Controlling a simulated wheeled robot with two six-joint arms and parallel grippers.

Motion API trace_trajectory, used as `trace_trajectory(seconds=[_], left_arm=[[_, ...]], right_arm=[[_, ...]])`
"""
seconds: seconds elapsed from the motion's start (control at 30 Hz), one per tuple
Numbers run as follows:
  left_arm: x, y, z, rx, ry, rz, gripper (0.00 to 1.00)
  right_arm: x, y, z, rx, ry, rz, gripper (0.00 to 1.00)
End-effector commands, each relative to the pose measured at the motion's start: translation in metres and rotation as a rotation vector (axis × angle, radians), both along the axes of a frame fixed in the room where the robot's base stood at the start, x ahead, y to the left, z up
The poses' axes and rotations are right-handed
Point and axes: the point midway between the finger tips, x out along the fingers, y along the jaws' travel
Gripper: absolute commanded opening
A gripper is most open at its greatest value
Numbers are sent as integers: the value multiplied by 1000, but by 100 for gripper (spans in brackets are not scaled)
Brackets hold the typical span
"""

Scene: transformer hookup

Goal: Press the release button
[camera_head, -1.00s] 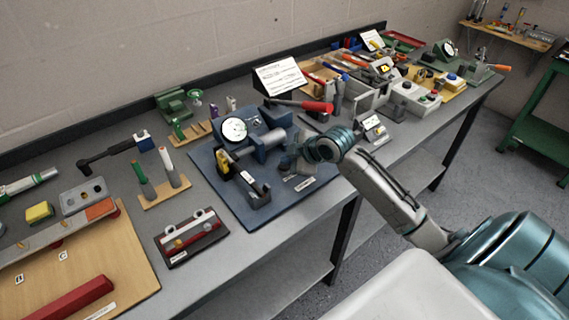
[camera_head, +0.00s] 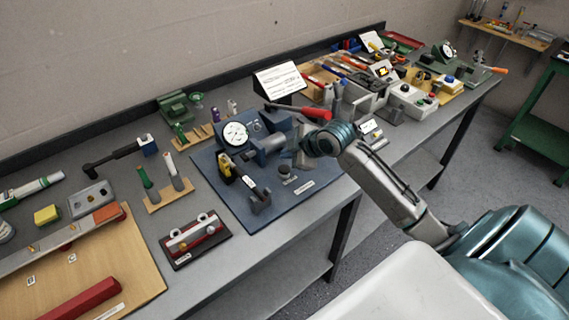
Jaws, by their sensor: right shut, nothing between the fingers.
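My right gripper (camera_head: 299,158) is over the blue base plate (camera_head: 236,208), at the right side of the fixture on it. It is shut and empty. A small round grey knob (camera_head: 286,171), perhaps the release button, stands on the plate just left of and below the fingertips, by a small white label (camera_head: 304,188). I cannot tell whether the fingers touch it; they look slightly apart. The fixture carries a white dial gauge (camera_head: 235,134) and a grey cylinder (camera_head: 268,144). My left gripper is not in view.
A red-handled tool (camera_head: 312,112) lies close behind my right wrist. A white sign (camera_head: 279,79) stands at the back. A black and yellow clamp (camera_head: 240,175) is on the plate's left. A dark red tray (camera_head: 194,240) sits left of the plate.

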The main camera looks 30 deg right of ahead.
Motion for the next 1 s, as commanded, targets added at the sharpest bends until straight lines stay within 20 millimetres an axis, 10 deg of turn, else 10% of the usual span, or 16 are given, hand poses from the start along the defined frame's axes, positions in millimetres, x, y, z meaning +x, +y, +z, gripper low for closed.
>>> trace_trajectory(seconds=[0.23, 1.0], left_arm=[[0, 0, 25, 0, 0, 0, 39], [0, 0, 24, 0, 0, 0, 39]], right_arm=[[0, 0, 27, 0, 0, 0, 0], [0, 0, 25, 0, 0, 0, 0]])
